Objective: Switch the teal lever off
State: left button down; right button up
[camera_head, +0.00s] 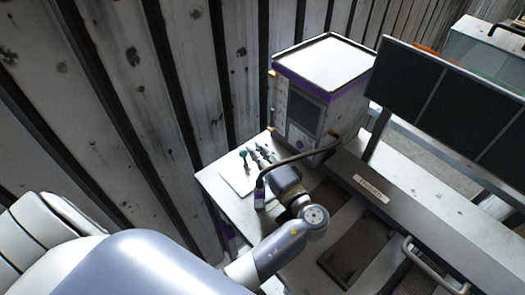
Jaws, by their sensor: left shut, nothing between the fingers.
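The teal lever (243,154) is a small teal knob on a thin stem, standing on a pale plate on the side table near the middle of the view. Its exact tilt is too small to tell. My left gripper (262,151) is just to the right of the lever, apart from it in the picture. Its fingers are small and dark here, shut and empty. My left arm comes in from the lower left and bends back toward the plate. My right gripper is out of view.
A grey-white box with a purple band and a screen (304,112) stands behind the table (213,180). A black curved tube (300,157) runs close by my left wrist. Dark panels (440,98) and a grey machine (420,225) fill the right. A corrugated wall (140,90) stands left.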

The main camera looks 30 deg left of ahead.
pick_arm(q)
jog(key=shift+s+a+r, duration=0.1)
jog(key=shift+s+a, duration=0.05)
jog(key=shift+s, duration=0.2)
dwell(0.6)
